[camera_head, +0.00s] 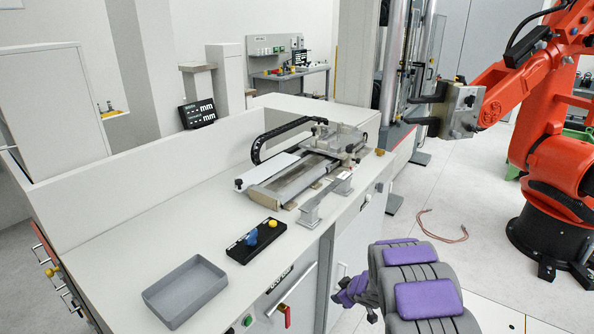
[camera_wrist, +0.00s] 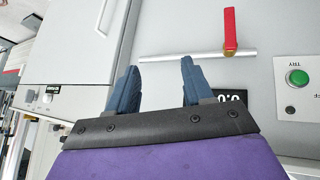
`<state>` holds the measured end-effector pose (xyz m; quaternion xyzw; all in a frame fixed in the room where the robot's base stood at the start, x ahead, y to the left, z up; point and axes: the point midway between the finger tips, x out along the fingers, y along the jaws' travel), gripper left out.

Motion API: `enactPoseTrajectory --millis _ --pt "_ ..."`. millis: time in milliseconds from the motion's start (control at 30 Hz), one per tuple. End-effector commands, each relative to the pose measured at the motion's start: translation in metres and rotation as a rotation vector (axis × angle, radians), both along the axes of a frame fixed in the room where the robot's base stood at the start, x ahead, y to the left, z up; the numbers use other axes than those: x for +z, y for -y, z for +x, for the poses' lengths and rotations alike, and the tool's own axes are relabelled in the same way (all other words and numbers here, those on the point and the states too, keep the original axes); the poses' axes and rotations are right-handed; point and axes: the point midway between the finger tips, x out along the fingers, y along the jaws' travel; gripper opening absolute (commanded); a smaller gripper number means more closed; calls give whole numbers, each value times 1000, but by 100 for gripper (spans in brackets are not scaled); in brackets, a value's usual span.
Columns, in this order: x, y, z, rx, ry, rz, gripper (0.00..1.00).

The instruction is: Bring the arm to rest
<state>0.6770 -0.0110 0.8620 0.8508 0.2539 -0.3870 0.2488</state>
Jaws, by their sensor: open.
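My gripper (camera_wrist: 156,86) shows in the wrist view with its two blue-grey fingers spread apart and nothing between them. It faces the pale front of the cabinet, and no finger is seen touching it. In the head view my arm, grey with purple pads, is folded low at the bottom right of centre, beside the bench front. My gripper's fingertips cannot be made out clearly there.
The bench (camera_head: 110,270) carries a grey tray (camera_head: 186,292), a black block with blue and yellow knobs (camera_head: 256,241) and a measuring fixture (camera_head: 300,172). A red handle (camera_wrist: 229,28) and green button (camera_wrist: 298,77) are on its front. An orange robot (camera_head: 550,130) stands right; floor lies between.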

Motion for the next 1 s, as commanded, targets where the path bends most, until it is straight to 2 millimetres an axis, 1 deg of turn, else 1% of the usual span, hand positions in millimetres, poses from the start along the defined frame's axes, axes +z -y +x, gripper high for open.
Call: enactPoseTrajectory --millis 33,133,267,367,467,500,567,600,667,733,867,900,967,1000 --pt "22 13 2 -43 16 -38 51" --pt "56 40 -2 -144 22 -112 51" --pt "99 70 -19 -272 13 -190 51" --pt "130 89 -40 -367 -3 -235 51" --pt "157 103 -67 -458 -33 -270 51" --pt "167 108 -79 -493 -50 -281 51" --pt "182 113 -98 -543 -71 -291 51" --pt "190 116 -111 -575 -91 -297 51" --pt "202 118 -134 -622 -123 -302 51" --pt "215 119 -161 -669 -163 -303 51" --pt "234 113 -213 -745 -246 -290 51" --pt "237 110 -231 -764 -279 -285 51" --pt "243 104 -256 -789 -324 -269 51" --pt "246 99 -274 -801 -360 -261 51"
